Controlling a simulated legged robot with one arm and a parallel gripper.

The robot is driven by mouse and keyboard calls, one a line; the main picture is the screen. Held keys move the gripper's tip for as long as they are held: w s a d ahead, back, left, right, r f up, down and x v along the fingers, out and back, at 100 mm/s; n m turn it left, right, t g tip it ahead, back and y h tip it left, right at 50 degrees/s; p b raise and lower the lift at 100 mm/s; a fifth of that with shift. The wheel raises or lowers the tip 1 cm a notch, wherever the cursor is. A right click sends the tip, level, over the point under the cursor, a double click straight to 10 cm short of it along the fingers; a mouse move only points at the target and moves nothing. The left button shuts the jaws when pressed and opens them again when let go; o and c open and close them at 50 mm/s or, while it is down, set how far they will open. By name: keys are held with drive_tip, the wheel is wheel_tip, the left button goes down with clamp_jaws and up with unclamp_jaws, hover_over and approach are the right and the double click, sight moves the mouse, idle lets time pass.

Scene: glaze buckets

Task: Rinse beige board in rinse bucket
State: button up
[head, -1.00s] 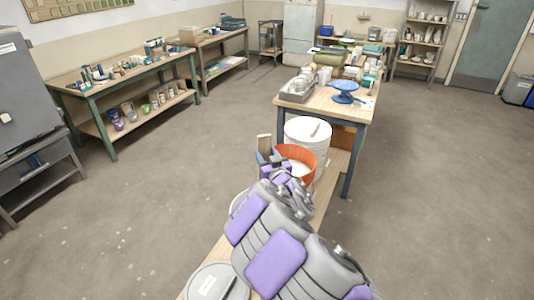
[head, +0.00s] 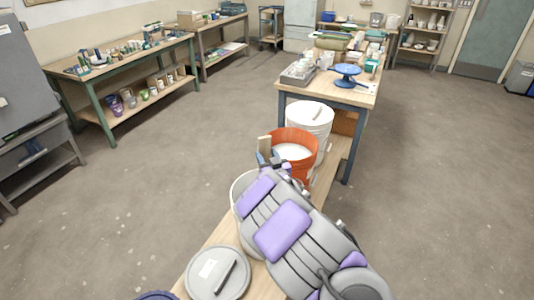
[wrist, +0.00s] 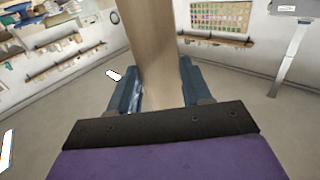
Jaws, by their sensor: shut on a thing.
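My gripper (head: 267,160) is shut on a beige board (head: 264,145), which stands up from the jaws. In the wrist view the board (wrist: 155,50) rises between the two blue fingers (wrist: 160,88). An orange bucket (head: 310,142) with whitish liquid stands just right of and beyond the gripper. A white bucket (head: 237,192) is below and left of my arm, mostly hidden by it. Another white bucket (head: 322,118) with a whitish top stands behind the orange one. I cannot tell which of them is the rinse bucket.
The buckets stand on a low wooden bench (head: 226,234). A grey lid (head: 218,274) with a dark stick-like thing lies at its near end. A worktable (head: 335,95) with a blue wheel (head: 346,76) stands beyond. Open floor lies left and right.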

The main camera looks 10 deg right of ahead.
wheel_tip(320, 180, down, 7)
idle(0.7)
idle(0.5)
